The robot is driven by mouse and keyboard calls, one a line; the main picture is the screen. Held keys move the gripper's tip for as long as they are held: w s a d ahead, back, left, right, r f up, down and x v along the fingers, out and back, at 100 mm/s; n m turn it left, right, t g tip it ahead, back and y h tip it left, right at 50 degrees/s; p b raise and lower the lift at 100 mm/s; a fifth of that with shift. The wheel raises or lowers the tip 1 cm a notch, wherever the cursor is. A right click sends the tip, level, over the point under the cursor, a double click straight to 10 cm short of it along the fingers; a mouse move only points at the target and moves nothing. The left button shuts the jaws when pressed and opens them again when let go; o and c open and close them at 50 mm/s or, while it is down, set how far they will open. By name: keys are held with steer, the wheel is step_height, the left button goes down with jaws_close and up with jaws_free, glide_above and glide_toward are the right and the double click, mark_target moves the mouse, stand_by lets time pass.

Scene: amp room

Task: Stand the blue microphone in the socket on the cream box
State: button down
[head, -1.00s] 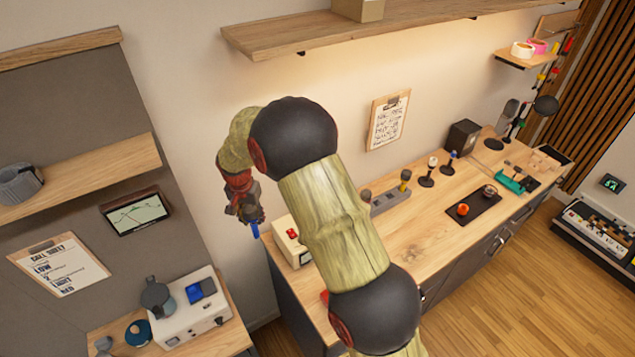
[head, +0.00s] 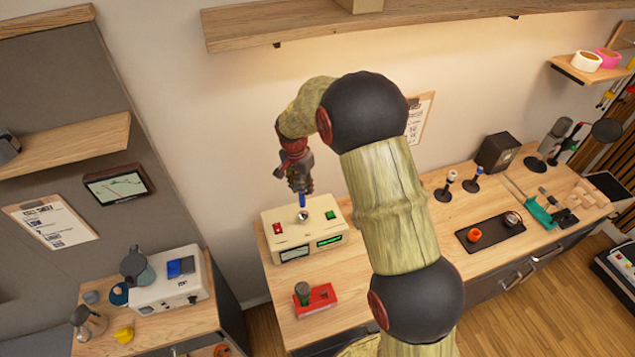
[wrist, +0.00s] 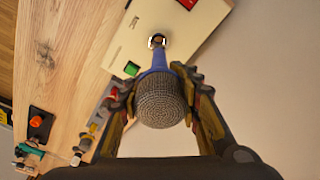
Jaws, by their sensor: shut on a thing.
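The cream box (head: 285,243) stands on the left end of the wooden bench, with red and green buttons and lit displays. Its round metal socket (head: 303,216) is on top, and also shows as a ring in the wrist view (wrist: 157,40). My gripper (head: 300,184) is over the box, shut on the blue microphone (wrist: 158,100). The microphone's grey mesh head is between the fingers, and its blue handle (head: 302,201) points down at the socket. The handle's lower end is at or just above the socket; I cannot tell whether it has entered.
A red tray (head: 320,298) with a dark item stands in front of the box. Several small microphones on stands (head: 472,184) and a black tray (head: 490,235) are to the right. A wooden shelf (head: 390,22) hangs above. A side cabinet (head: 225,325) is at left.

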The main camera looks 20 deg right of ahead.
mark_target(299, 179)
steer(key=shift+f, duration=0.15)
steer(key=shift+d+f+b, duration=0.1)
steer(key=shift+f+b, duration=0.35)
steer(key=shift+f, duration=0.9)
steer(key=shift+f+b, duration=1.8)
steer(key=shift+f, duration=0.7)
steer(key=c, duration=1.2)
jaws_free()
steer(key=r, duration=0.8)
steer(key=a+r, duration=0.1)
steer(key=r, duration=0.2)
steer(key=shift+s+a+r, duration=0.1)
steer(key=shift+s+r, duration=0.3)
